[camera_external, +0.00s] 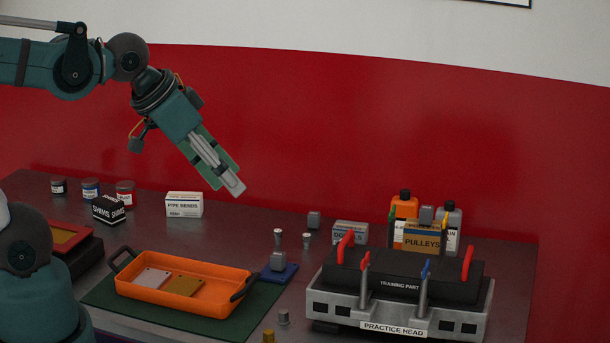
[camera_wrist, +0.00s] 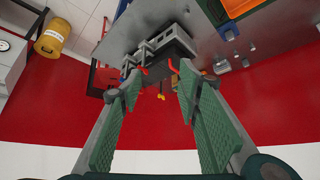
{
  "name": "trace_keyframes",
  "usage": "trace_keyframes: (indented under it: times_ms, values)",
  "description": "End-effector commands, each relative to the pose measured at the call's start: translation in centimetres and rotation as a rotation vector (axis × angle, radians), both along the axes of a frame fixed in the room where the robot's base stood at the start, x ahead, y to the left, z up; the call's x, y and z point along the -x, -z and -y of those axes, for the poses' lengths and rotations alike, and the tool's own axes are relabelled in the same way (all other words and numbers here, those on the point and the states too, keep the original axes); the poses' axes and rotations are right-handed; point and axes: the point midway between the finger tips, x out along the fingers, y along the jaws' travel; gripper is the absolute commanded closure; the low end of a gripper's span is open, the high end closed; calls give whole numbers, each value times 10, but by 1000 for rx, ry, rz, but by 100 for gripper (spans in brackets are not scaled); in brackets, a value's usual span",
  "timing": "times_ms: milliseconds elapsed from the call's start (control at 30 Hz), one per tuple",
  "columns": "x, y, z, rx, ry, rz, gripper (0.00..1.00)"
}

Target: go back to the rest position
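My gripper (camera_external: 232,187) hangs in the air above the back of the table, pointing down and to the right. In the wrist view my gripper (camera_wrist: 158,84) has its two green-padded fingers spread apart, with nothing between them. It is open and empty. Nothing touches it in the camera_external view. The wrist camera is tilted, with the table at the top of its picture.
Below is an orange tray (camera_external: 240,274) with two flat plates, on a green mat (camera_external: 225,326). The practice head (camera_external: 450,322) with red and blue handles stands at right. Boxes, jars and bottles line the table's back. The air around my gripper is clear.

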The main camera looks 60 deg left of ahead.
Motion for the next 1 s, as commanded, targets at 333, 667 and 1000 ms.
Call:
trace_keyframes:
  times_ms: [333,667,1000]
  values:
    - [0,50,0,0,0,0,66]
    - [0,55,0,0,0,0,66]
    - [0,55,0,0,0,0,66]
